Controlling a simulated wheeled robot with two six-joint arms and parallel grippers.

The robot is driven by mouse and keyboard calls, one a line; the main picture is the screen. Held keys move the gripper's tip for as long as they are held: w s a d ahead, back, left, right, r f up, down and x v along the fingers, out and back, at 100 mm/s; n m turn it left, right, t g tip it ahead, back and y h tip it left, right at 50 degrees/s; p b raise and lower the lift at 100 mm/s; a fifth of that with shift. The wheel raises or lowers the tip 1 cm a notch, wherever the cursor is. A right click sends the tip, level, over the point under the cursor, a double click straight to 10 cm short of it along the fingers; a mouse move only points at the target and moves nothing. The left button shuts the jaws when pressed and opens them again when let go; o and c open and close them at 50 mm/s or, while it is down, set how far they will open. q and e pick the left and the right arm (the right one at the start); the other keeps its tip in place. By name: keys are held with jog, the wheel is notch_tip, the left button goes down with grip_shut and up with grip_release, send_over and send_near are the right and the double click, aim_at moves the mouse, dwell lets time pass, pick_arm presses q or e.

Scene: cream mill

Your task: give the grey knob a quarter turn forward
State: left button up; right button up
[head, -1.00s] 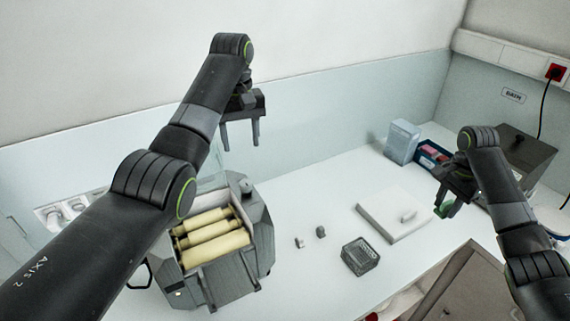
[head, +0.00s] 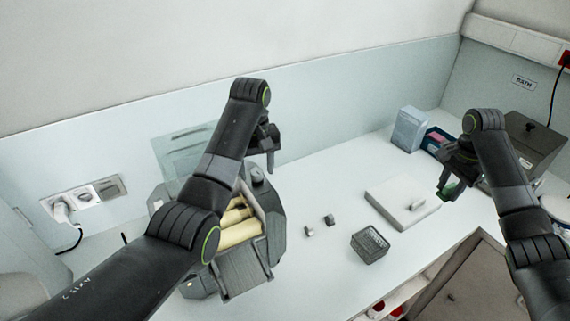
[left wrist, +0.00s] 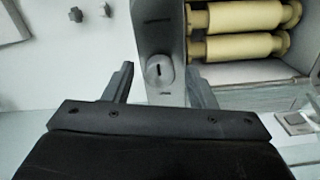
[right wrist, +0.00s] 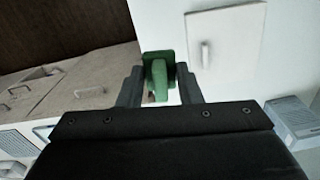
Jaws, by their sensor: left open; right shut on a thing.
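The grey knob (head: 257,174) stands on top of the mill's end block, beside the cream-coloured rollers (head: 238,233) of the mill (head: 276,217). In the left wrist view the knob (left wrist: 159,71) shows as a rounded grey cap with a dark slot. My left gripper (head: 262,163) is open above the knob. In its wrist view the two fingers stand on either side of the knob with gaps; I cannot tell the height between them. My right gripper (head: 446,186) is shut on a green thing (right wrist: 158,74), held in the air at the right.
Two small grey pieces (head: 329,220) and a dark box (head: 370,245) lie on the bench right of the mill. A white slab with a handle (head: 395,200) lies beyond. A blue-white box (head: 408,129) and a dark bath (head: 529,148) stand at the back right. Wall sockets (head: 84,197) are at the left.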

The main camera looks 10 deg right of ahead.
pick_arm(q)
jog(key=shift+w, duration=0.1)
jog(key=shift+c, duration=0.2)
jog(key=shift+w+f, duration=0.1)
jog(key=shift+c, duration=1.3)
jog(key=c, duration=0.7)
jog(key=shift+o, duration=0.2)
